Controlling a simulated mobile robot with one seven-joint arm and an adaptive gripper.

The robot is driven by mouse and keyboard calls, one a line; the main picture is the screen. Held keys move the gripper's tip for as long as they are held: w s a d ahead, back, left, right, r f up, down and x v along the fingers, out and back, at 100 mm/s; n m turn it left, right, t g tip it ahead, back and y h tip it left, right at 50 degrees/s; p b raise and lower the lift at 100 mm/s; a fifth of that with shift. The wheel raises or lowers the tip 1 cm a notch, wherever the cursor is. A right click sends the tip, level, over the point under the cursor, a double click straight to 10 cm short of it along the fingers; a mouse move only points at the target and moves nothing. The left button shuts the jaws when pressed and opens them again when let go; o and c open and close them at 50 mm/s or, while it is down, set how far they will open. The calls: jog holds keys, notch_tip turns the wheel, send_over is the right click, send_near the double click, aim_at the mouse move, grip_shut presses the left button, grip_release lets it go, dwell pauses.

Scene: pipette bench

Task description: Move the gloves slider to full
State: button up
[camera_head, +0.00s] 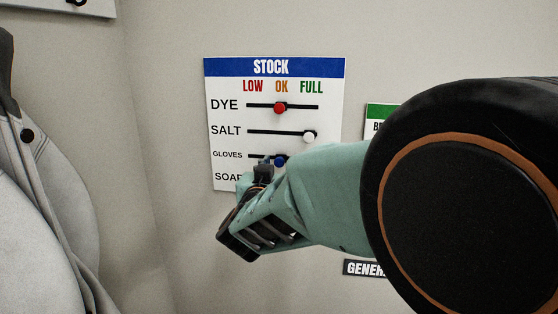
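The stock board (228,92) hangs on the wall, with a blue header and columns LOW, OK and FULL. The gloves slider (280,161) is a blue knob on the third row, under the OK column. My gripper (263,172) is at the gloves row, with its tip just left of the blue knob; I cannot tell whether they touch. Its fingers are small and partly overlapped, so open or shut is unclear. The red dye knob (280,108) stands at OK. The white salt knob (309,136) stands at FULL. My arm hides the soap row's slider and the right end of the gloves track.
A green-headed sign (379,111) hangs right of the board, mostly behind my arm. A dark label (363,268) reading "GENER" is below it. A grey coat (50,190) hangs at the far left. Bare wall lies between coat and board.

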jog(key=shift+w+d, duration=0.1)
jog(key=shift+w, duration=0.15)
grip_shut()
dwell(0.3)
